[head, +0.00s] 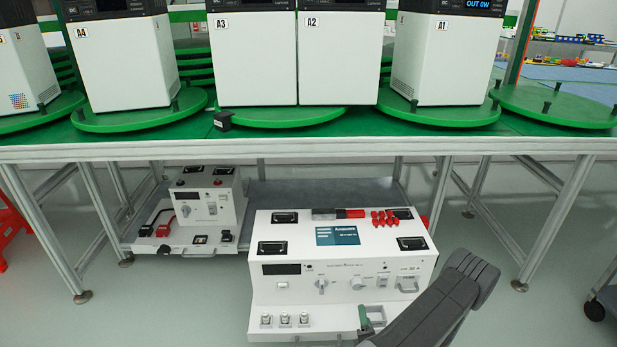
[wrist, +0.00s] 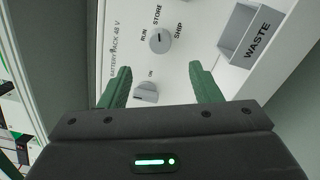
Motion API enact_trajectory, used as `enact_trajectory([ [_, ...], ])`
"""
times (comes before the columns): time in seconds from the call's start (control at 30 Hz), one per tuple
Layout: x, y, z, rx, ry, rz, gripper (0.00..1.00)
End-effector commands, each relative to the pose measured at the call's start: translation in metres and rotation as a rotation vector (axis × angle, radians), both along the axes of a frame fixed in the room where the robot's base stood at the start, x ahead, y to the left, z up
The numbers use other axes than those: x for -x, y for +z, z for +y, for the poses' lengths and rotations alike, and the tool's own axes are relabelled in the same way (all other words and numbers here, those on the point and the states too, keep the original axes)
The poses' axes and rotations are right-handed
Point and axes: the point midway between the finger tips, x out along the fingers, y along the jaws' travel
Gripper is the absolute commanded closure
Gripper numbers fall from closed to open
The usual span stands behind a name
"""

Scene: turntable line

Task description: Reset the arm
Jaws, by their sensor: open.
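My gripper (wrist: 161,84) shows in the wrist view with its two green fingers apart and nothing between them. Beyond the fingers is a white panel marked "BATTERY PACK 48 V". It has a round knob (wrist: 159,40) marked RUN, STORE and SHIP, and a small grey switch (wrist: 147,92) marked ON close to the left finger. I cannot tell whether a finger touches the switch. In the head view my dark grey arm rises from the bottom right, in front of a white bench unit (head: 290,292).
A grey WASTE bin (wrist: 250,38) is on the panel at upper right. A second white unit (head: 208,202) stands behind left on the low shelf. Above, a green table carries white cabinets on turntables (head: 440,112).

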Motion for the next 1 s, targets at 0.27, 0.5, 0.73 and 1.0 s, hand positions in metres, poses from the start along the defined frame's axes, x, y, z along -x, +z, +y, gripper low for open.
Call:
enact_trajectory([
  [0.27,-0.050,-0.002,0.002,0.003,0.003,-0.003,0.43],
  [0.5,-0.098,-0.002,0.004,0.004,0.003,-0.005,0.43],
  [0.73,-0.111,0.003,0.004,0.119,-0.001,-0.006,0.43],
  [1.0,-0.111,0.004,0.004,0.335,-0.001,-0.013,0.43],
])
